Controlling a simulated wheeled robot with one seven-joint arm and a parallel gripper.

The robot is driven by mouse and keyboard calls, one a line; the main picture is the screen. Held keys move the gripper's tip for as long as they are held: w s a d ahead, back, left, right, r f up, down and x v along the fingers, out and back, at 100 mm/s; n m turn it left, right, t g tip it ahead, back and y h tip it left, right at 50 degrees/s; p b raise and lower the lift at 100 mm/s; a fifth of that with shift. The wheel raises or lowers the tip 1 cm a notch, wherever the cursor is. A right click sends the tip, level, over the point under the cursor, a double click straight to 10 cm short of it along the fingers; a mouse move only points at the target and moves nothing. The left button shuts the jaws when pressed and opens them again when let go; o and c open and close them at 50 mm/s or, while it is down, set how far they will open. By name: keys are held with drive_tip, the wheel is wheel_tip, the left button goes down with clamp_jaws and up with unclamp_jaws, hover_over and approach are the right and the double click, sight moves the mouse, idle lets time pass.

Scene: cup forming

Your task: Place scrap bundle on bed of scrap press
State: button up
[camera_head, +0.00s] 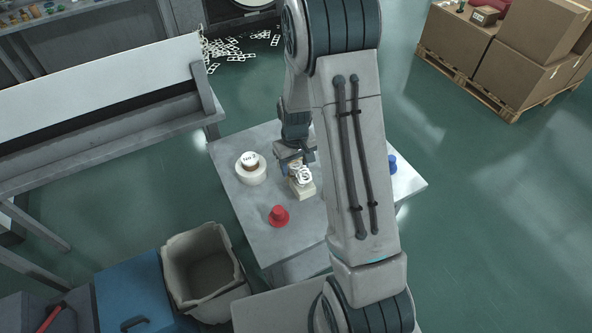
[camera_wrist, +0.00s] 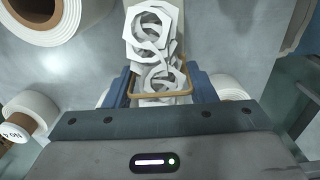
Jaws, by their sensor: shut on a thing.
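The scrap bundle (camera_wrist: 158,60) is a stack of white cut-out sheet pieces with a tan band around it. My gripper (camera_wrist: 158,88) is shut on it, with a blue finger on each side. In the head view the bundle (camera_head: 303,175) is small and partly hidden by my gripper (camera_head: 293,160), over the grey table (camera_head: 240,205). I cannot tell whether it touches the tabletop. I cannot make out the scrap press or its bed for sure in either view.
On the table are a white roll (camera_head: 250,174), a red knobbed object (camera_head: 279,216) and a blue object (camera_head: 392,164). An open bin (camera_head: 205,275) stands at the front left. Loose scrap (camera_head: 235,47) lies at the back. Boxes on a pallet (camera_head: 500,60) stand far right.

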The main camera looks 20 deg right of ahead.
sight(295, 171)
drive_tip(key=shift+f, duration=1.7)
drive_tip(key=shift+f, duration=0.15)
drive_tip(key=o, duration=1.2)
drive_tip(key=shift+c, duration=0.2)
